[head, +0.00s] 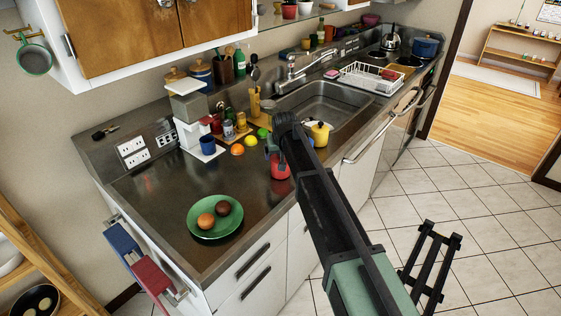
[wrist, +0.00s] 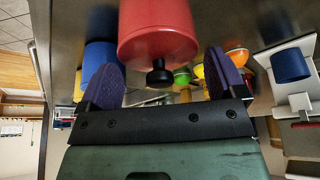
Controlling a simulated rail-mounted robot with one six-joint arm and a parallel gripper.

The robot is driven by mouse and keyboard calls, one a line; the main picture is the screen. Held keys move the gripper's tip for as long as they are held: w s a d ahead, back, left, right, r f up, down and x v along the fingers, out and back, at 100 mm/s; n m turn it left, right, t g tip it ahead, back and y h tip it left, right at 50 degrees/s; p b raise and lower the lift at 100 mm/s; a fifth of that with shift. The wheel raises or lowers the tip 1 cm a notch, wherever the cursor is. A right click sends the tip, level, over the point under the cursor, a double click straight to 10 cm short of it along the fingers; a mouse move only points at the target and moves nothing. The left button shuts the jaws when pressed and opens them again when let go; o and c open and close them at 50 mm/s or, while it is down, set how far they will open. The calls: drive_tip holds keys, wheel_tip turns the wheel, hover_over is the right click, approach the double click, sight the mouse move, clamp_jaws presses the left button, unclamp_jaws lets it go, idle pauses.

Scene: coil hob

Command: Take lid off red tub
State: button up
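The red tub (head: 280,168) stands on the steel counter near its front edge, partly hidden by my arm in the head view. In the wrist view the red tub (wrist: 158,28) appears upside down, with its black lid knob (wrist: 159,75) pointing toward my gripper's palm. My gripper (wrist: 161,62) is open, with one purple finger pad on each side of the knob and visible gaps between. Nothing is held. In the head view my gripper's fingers are mostly hidden by the arm above the tub. The lid appears seated on the tub.
A yellow pot (head: 320,133) stands close beyond the tub; a blue container (wrist: 100,56) is near it in the wrist view. An orange (head: 237,149) and other fruit lie to the left. A green plate (head: 216,231) with two round items lies in front. Counter between is clear.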

drive_tip(key=c, duration=0.6)
